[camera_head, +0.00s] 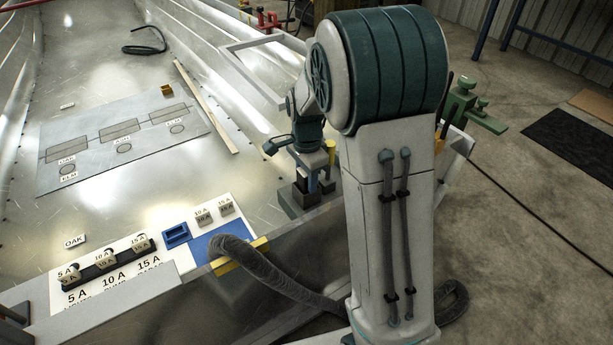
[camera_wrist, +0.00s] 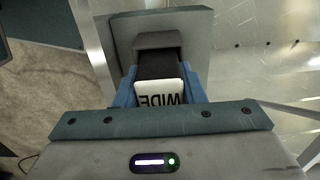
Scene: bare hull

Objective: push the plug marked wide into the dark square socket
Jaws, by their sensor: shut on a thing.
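My gripper (camera_wrist: 160,84) is shut on the plug marked WIDE (camera_wrist: 160,94), with one blue finger on each side. The plug has a white face whose lettering appears upside down, and a dark body. The plug's far end meets a dark grey housing (camera_wrist: 156,42) on a grey-green plate in the wrist view. The opening is hidden, so I cannot tell how deep the plug sits. In the head view my gripper (camera_head: 313,182) points down at a dark block (camera_head: 290,206) at the hull's right edge; the plug is largely hidden there.
A rack of marked 5 A, 10 A and 15 A pieces (camera_head: 105,259), a blue tray (camera_head: 177,235) and a blue mat (camera_head: 208,247) lie at the lower left. A yellow-topped post (camera_head: 331,147) stands close beside my gripper. A grey panel (camera_head: 90,170) lies farther left.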

